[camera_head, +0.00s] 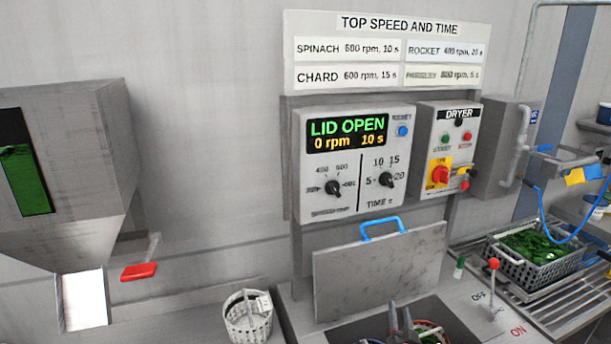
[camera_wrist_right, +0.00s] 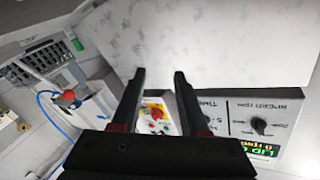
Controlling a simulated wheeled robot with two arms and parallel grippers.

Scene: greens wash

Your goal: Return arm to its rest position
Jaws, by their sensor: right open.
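My right gripper (camera_head: 400,318) shows at the bottom edge of the head view, over the dryer's opening, with its two fingers pointing up in the picture. In the right wrist view the two dark fingers (camera_wrist_right: 159,76) stand apart with nothing between them. The raised grey lid (camera_head: 378,272) with a blue handle (camera_head: 381,229) stands behind the gripper; its pale marbled face also fills the top of the wrist view (camera_wrist_right: 200,40). My left gripper is in neither view.
The control panel (camera_head: 352,199) reads LID OPEN, 0 rpm, 10 s. A red-knobbed lever (camera_head: 494,265) stands right of the opening, near a crate of greens (camera_head: 490,262). A small white basket (camera_head: 247,318) stands on the left. A hopper (camera_head: 70,175) hangs at far left.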

